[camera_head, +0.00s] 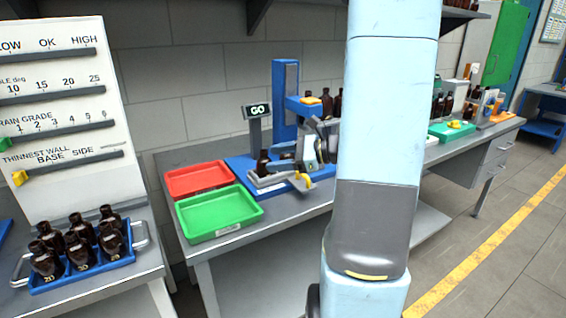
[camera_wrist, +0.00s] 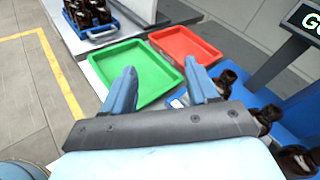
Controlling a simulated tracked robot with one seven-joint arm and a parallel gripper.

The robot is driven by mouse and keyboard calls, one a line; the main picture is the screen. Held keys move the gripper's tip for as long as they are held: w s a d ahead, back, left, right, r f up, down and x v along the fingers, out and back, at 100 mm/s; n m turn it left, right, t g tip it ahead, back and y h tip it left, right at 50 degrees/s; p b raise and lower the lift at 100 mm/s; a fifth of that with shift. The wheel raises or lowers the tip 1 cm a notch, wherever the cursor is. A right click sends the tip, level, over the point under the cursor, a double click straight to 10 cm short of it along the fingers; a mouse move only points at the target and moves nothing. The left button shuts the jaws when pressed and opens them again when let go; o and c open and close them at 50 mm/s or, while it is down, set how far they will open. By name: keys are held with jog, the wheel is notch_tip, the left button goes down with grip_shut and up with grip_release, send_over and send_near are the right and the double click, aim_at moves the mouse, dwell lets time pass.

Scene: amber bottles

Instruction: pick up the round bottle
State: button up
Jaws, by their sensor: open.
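Several dark amber bottles are in view, and I cannot tell which one is the round bottle. In the wrist view, dark bottles lie or stand along the right, one (camera_wrist: 226,80) close beside my right finger and another (camera_wrist: 298,160) at the lower right corner. My gripper (camera_wrist: 159,84) is open and empty, its fingers over the near side of the green tray (camera_wrist: 140,52). In the head view my arm hides part of the bench.
A blue rack (camera_head: 85,276) holds several amber bottles at the left. A red tray (camera_head: 198,180) and the green tray (camera_head: 220,213) look empty. A GO sign (camera_head: 257,111) stands on a post. More bottles and a small green tray (camera_head: 452,131) are farther right.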

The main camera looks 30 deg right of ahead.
aim_at(287, 158)
jog(key=w+d+f+m+t+h, duration=0.1)
jog(key=d+f+m+t+h, duration=0.3)
jog(key=d, duration=0.4)
jog(key=w+d+f+m+t+h, duration=0.1)
jog(key=w+d+m+t, duration=0.15)
jog(key=d+m, duration=0.45)
jog(key=shift+n+t, duration=0.35)
jog(key=shift+n, duration=0.25)
jog(key=x, duration=0.8)
jog(key=d+x, duration=0.1)
jog(key=x, duration=0.3)
jog(key=shift+w+a+f, duration=0.1)
jog(key=shift+w+a, duration=0.05)
jog(key=shift+w, duration=0.25)
grip_shut()
